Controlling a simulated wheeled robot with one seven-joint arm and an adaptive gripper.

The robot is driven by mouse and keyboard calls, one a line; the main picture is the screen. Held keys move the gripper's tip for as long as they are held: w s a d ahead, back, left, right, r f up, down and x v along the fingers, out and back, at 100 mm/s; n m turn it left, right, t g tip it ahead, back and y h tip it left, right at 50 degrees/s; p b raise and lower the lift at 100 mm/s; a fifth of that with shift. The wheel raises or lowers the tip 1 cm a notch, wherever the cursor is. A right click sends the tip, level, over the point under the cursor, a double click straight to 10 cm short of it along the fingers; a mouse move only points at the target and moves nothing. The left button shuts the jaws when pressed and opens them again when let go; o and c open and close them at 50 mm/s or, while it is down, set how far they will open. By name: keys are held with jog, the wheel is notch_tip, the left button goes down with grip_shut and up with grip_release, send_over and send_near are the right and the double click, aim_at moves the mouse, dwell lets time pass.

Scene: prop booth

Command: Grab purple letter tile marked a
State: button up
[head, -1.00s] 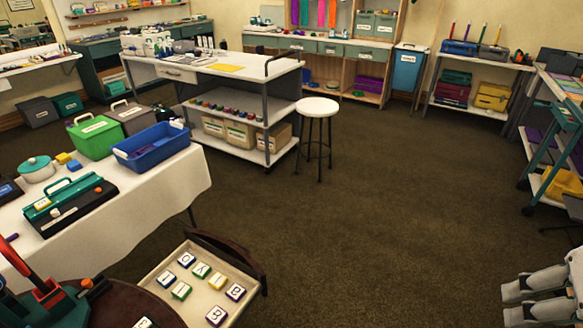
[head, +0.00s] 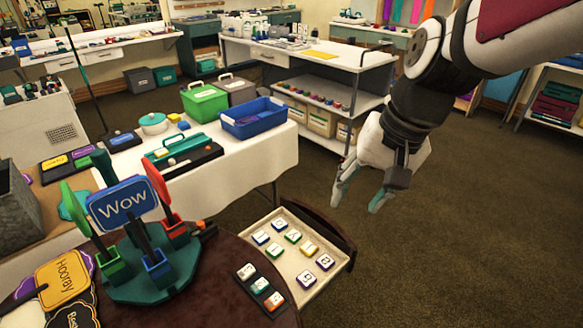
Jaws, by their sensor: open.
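A shallow cream drawer tray (head: 262,262) juts out beside the dark round table and holds several white-faced letter tiles with coloured sides. A purple-edged tile (head: 325,261) lies near its right side; its small letter could be a or e, I cannot tell which. Another purple-edged tile (head: 307,279), marked B, lies nearer the front. My gripper (head: 356,206) is open and empty, pointing down above and to the right of the tray, apart from the tiles.
A dark rack (head: 260,286) with tiles lies on the round table (head: 215,300), left of the tray. A stand with a "Wow" sign (head: 122,204) rises there. A white-clothed table (head: 245,165) with bins stands behind. The carpet (head: 450,240) at right is clear.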

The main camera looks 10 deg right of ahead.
jog(key=w+f+m+g+b, duration=0.1)
jog(key=w+f+m, duration=0.2)
jog(key=w+f, duration=0.55)
jog(key=m+g+h+b, duration=0.1)
jog(key=m+h+b, duration=0.1)
jog(key=m+b, duration=0.15)
send_near(325, 260)
notch_tip(325, 260, down, 2)
jog(key=shift+w+f+m+b, duration=0.15)
jog(key=shift+m+b, duration=0.2)
jog(key=shift+m, duration=0.1)
jog(key=shift+a+f+b, duration=0.1)
jog(key=shift+f+b, duration=0.2)
jog(key=shift+f, duration=2.9)
jog(key=shift+c, duration=0.6)
jog(key=c, duration=0.5)
